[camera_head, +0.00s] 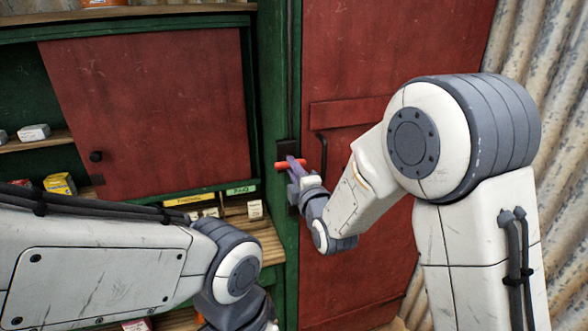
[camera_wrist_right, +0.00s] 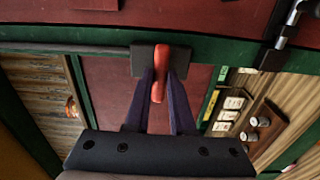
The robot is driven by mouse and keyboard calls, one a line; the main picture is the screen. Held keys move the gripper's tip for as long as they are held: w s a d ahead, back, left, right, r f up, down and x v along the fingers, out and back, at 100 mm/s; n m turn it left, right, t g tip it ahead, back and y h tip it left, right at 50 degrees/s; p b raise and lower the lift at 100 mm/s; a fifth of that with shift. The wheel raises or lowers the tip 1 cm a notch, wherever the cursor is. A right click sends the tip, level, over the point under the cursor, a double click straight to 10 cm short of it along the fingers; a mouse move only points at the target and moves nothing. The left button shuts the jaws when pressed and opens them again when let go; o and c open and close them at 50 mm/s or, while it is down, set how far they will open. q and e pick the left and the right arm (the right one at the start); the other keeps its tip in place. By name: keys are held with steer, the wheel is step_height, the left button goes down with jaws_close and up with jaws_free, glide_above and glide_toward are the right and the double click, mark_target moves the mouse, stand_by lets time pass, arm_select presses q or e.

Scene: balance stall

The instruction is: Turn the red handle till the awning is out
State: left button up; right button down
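The red handle (camera_head: 284,165) is a short bar on a dark mount on the green post between the cabinet and the red door. My right gripper (camera_head: 294,167) is at the handle, with red showing to both sides of its fingers. In the right wrist view, the red handle (camera_wrist_right: 158,75) runs between the two dark fingers (camera_wrist_right: 161,80), which look closed on it. The handle's dark bracket (camera_wrist_right: 142,60) shows behind it. My left arm reaches in from the left, but its gripper is out of frame. The awning cannot be made out.
A green cabinet with a red sliding panel (camera_head: 150,110) and shelves of small boxes (camera_head: 60,184) stands on the left. The red door (camera_head: 390,50) has a dark pull handle (camera_head: 322,150) close beside my right gripper. A corrugated wall (camera_head: 540,50) is at the right.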

steer(key=shift+f+m+b, duration=0.1)
steer(key=shift+m+b, duration=11.6)
steer(key=shift+m, duration=0.2)
steer(key=c, duration=0.8)
jaws_free()
steer(key=shift+o, duration=0.2)
